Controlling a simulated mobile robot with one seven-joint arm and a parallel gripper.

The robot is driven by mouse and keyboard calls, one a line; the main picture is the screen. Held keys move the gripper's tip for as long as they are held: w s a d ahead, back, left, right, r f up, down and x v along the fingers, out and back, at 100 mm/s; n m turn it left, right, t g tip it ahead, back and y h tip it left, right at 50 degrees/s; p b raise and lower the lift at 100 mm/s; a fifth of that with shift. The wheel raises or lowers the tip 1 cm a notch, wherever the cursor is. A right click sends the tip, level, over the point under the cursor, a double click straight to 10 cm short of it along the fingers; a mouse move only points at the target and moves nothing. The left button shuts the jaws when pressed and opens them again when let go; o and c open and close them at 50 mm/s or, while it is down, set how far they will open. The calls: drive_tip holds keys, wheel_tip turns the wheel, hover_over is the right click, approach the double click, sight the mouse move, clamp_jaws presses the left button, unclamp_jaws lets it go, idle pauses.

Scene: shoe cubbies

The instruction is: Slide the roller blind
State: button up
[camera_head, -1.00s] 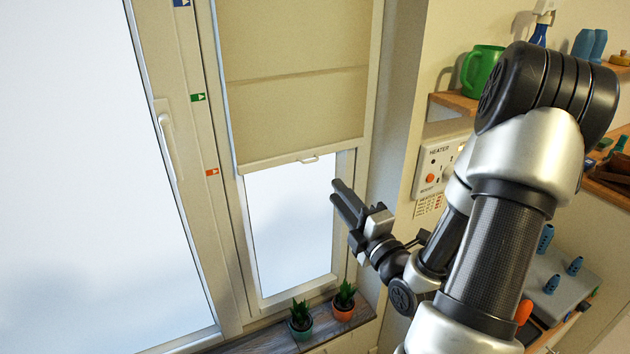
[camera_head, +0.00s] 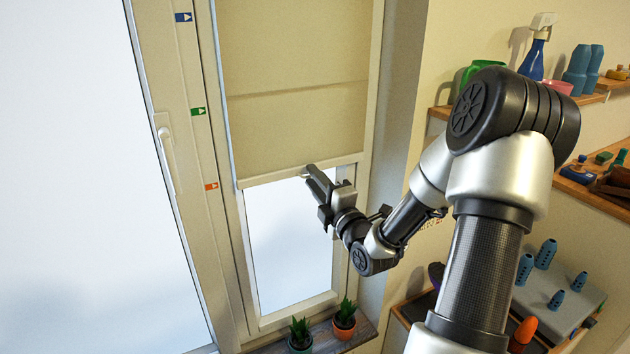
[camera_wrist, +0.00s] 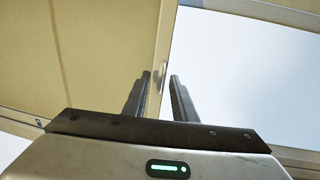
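The beige roller blind (camera_head: 295,95) hangs over the upper part of the narrow right window; it fills the left of the wrist view (camera_wrist: 75,55). Its pale bottom bar (camera_head: 268,178) is near the height of the orange marker (camera_head: 211,186) on the frame. Green (camera_head: 198,111) and blue (camera_head: 184,17) markers sit higher. My gripper (camera_head: 311,170) is at the bar, its arm hiding the bar's small pull handle in the head view. In the wrist view my gripper (camera_wrist: 160,75) has its fingers apart, with the bar edge and a small pale piece, probably the handle, between or just beyond the tips.
Two potted plants (camera_head: 300,333) (camera_head: 345,313) stand on the wooden sill below. A window handle (camera_head: 167,158) is on the left sash. Shelves with a blue bottle (camera_head: 534,58) and other items are at the right, behind my arm. Bare glass lies below the blind.

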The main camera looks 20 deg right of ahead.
drive_tip(key=shift+c, duration=0.3)
clamp_jaws()
idle(1.1)
